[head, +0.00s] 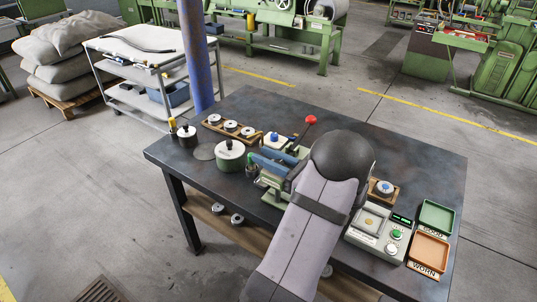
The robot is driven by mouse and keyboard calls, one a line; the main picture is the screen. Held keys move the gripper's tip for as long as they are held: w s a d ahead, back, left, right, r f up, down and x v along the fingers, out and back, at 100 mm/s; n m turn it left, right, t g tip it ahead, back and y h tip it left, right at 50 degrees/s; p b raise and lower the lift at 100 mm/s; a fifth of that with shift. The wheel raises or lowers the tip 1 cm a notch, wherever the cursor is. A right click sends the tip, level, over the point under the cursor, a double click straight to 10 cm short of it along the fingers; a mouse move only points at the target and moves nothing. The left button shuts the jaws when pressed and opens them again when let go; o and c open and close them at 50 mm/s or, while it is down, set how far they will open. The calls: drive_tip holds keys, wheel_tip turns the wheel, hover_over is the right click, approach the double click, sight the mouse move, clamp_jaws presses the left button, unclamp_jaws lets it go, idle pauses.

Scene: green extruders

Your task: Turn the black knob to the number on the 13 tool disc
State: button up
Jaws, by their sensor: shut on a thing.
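A round green pot with a white top (229,156) stands at the left of the dark bench, with a small black knob (229,144) on it. I cannot tell whether this is the task's knob. Several pale discs (230,125) sit in a wooden rack behind it. Another disc with a blue top (384,187) sits on a wooden block at the right. No numbers are readable, so I cannot pick out the 13 disc. My gripper is hidden behind my arm's dark joint, which covers the middle of the bench.
A green fixture with blue jaws (268,166) and a red-balled lever (310,120) stands beside my arm. A grey instrument (380,232), a green GOOD tray (437,217) and an orange WORN tray (429,250) occupy the right. The back right bench is clear.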

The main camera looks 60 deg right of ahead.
drive_tip(key=shift+a+n+y, duration=0.15)
drive_tip(key=shift+n+y, duration=0.3)
drive_tip(key=shift+y, duration=0.3)
drive_tip(key=shift+a+n+y, duration=0.15)
drive_tip(key=shift+n+y, duration=0.3)
drive_tip(key=shift+y, duration=0.3)
drive_tip(key=o, duration=1.1)
drive_tip(key=shift+c, duration=0.2)
drive_tip(key=shift+s+d+b, duration=0.1)
drive_tip(key=shift+s+d, duration=0.05)
drive_tip(key=shift+s, duration=1.1)
drive_tip(key=shift+s+d+b, duration=0.1)
drive_tip(key=shift+s+d, duration=0.1)
drive_tip(key=shift+s, duration=1)
drive_tip(key=shift+s+d+b, duration=0.1)
drive_tip(key=shift+s+d, duration=0.05)
drive_tip(key=shift+s, duration=1.1)
